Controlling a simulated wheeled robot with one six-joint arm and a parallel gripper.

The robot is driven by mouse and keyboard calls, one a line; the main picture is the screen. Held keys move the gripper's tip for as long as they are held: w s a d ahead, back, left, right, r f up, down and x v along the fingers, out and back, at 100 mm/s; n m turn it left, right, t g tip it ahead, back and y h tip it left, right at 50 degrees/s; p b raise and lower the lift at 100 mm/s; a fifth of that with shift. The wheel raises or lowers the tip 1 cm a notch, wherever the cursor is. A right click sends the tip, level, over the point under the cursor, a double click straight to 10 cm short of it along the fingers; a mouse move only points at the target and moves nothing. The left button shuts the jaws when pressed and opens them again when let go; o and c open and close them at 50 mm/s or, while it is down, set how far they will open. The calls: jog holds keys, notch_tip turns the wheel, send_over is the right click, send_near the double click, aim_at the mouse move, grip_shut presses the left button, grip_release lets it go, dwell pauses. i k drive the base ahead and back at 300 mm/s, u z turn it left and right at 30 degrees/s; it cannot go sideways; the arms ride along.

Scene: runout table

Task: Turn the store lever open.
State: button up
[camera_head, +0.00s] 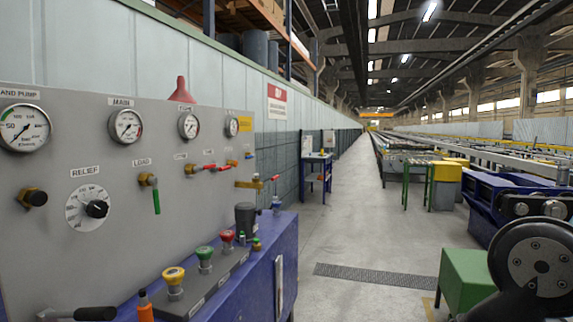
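A grey control panel (110,190) fills the left of the view. A green lever (156,201) hangs straight down from a brass valve under the LOAD label. To its right, small red levers (208,167) lie roughly level on brass valves. Their small labels are too blurred to read, so I cannot tell for sure which is the store lever. A larger brass valve (248,183) with a red-tipped end sits at the panel's right edge. My gripper is not in view; a dark, round, bolted joint at the lower right looks like part of my arm.
A blue console (245,270) with coloured knobs and bottles juts out below the panel. The floor aisle (340,240) is clear beyond it. A green box (466,280) and blue machinery (500,195) stand on the right. A blue stand (318,172) is farther back.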

aim_at(196, 170)
jog(key=z, duration=0.5)
jog(key=i, duration=1.3)
jog(key=u, duration=0.95)
jog(key=i, duration=0.6)
jog(key=u, duration=0.65)
